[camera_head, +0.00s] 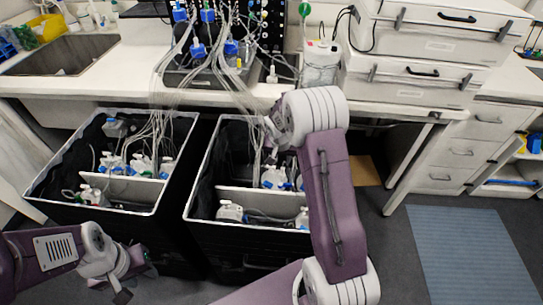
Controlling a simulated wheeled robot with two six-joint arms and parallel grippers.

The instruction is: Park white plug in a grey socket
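I cannot pick out the white plug or a grey socket for certain. Thin pale tubes run from blue-capped bottles (198,50) on the counter down into two black bins. My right arm reaches up over the right bin (190,212). My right gripper (268,132) is near the tubes above this bin, small and partly hidden by its wrist; I cannot see its fingers or whether it holds anything. My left gripper (130,284) is low at the left, in front of the left bin (50,202), apart from the tubes. Its dark fingertips are unclear.
White-capped bottles (230,211) stand in both divided bins. A dark panel (272,30) and a white container (320,62) stand on the counter (120,82). White drawer units (415,80) are at the right, a sink (70,50) at the left. A blue mat (468,255) lies on open floor.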

